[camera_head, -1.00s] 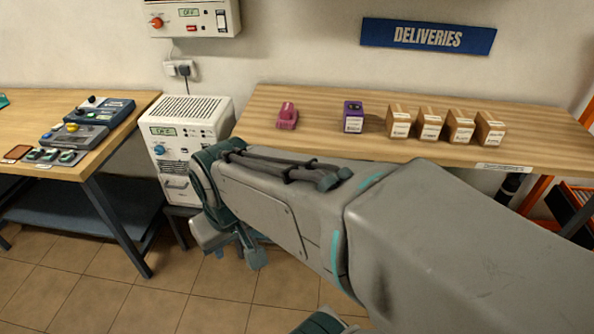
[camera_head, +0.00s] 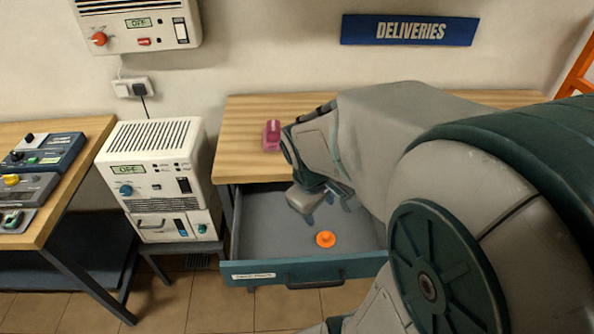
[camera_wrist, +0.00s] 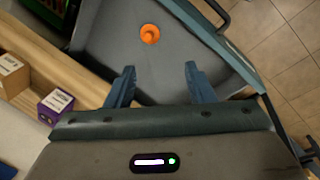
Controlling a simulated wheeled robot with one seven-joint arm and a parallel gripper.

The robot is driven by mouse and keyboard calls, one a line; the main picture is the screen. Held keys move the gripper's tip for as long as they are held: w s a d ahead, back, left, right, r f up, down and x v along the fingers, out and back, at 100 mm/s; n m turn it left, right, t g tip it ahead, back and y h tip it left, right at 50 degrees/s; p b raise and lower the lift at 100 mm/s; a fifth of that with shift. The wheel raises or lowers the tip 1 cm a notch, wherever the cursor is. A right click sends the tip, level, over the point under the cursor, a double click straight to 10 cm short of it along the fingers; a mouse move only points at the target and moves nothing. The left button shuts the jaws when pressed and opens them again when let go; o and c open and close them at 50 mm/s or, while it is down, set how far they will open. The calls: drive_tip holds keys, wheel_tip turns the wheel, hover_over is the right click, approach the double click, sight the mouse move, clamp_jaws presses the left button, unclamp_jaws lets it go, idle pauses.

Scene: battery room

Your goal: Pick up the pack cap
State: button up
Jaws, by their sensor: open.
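The orange cap (camera_head: 326,239), round with a raised middle knob, lies on the grey floor of the open drawer (camera_head: 285,270) under the deliveries bench. It also shows in the wrist view (camera_wrist: 150,34), ahead of the fingertips. My gripper (camera_head: 332,208) is over the drawer, behind the cap in the head view and apart from it. In the wrist view my gripper (camera_wrist: 159,70) has its two blue fingers spread with nothing between them. My arm hides the drawer's right part in the head view.
A pink object (camera_head: 272,135) stands on the bench top (camera_head: 240,125). A purple box (camera_wrist: 55,104) and a brown carton (camera_wrist: 10,75) show at left in the wrist view. A white cabinet (camera_head: 155,180) stands left of the drawer. The drawer around the cap looks clear.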

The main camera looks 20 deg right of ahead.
drive_tip(key=w+d+f+n+g+p, duration=0.1)
drive_tip(key=w+d+f+n+p, duration=0.25)
drive_tip(key=d+n, duration=0.2)
drive_tip(key=n+y, duration=0.3)
drive_tip(key=n, duration=0.7)
hover_over(326, 235)
drive_tip(key=f, duration=1.5)
drive_tip(key=shift+s+d+f+b, duration=0.25)
drive_tip(key=shift+d+b, duration=0.1)
drive_tip(key=shift+d, duration=0.05)
drive_tip(key=f+b, duration=0.1)
drive_tip(key=f, duration=0.1)
drive_tip(key=f+b, duration=0.1)
drive_tip(key=f, duration=0.1)
drive_tip(key=shift+w+a+f, duration=0.1)
drive_tip(key=shift+w+a, duration=0.05)
drive_tip(key=shift+a, duration=0.25)
drive_tip(key=shift+f, duration=0.5)
drive_tip(key=c, duration=1)
